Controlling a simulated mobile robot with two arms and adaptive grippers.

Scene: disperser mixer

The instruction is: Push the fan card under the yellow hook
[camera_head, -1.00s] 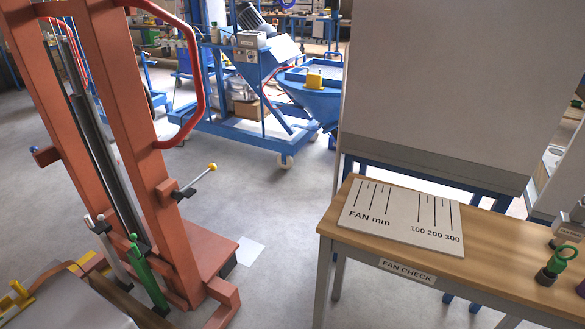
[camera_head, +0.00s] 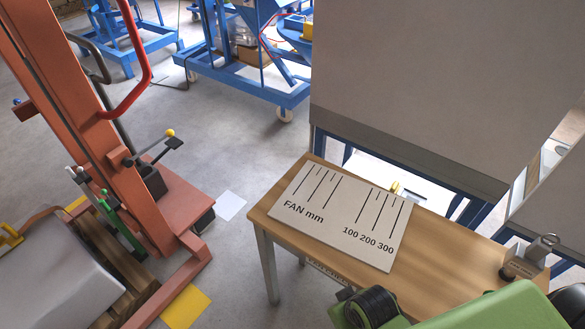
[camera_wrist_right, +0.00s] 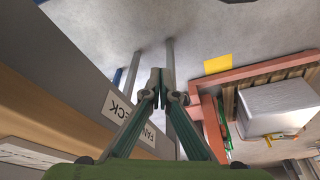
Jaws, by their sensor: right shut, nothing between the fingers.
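The fan card (camera_head: 340,213) is a pale flat board with black lines and the words "FAN mm" and "100 200 300". It lies flat on the wooden table (camera_head: 440,262). A small yellow piece (camera_head: 395,187), perhaps the yellow hook, shows just behind the card's back edge; its shape is too small to make out. My right gripper (camera_wrist_right: 160,76) is shut and empty in the right wrist view, in front of the table's side and apart from the card. In the head view only my green right arm shows at the lower right. My left gripper is not in view.
A large grey panel (camera_head: 430,90) stands behind the table. A metal block with a ring (camera_head: 525,260) is at the table's right end. The "FAN CHECK" label (camera_wrist_right: 118,108) is on the table's front edge. A red lift frame (camera_head: 90,120) stands left, with open floor between.

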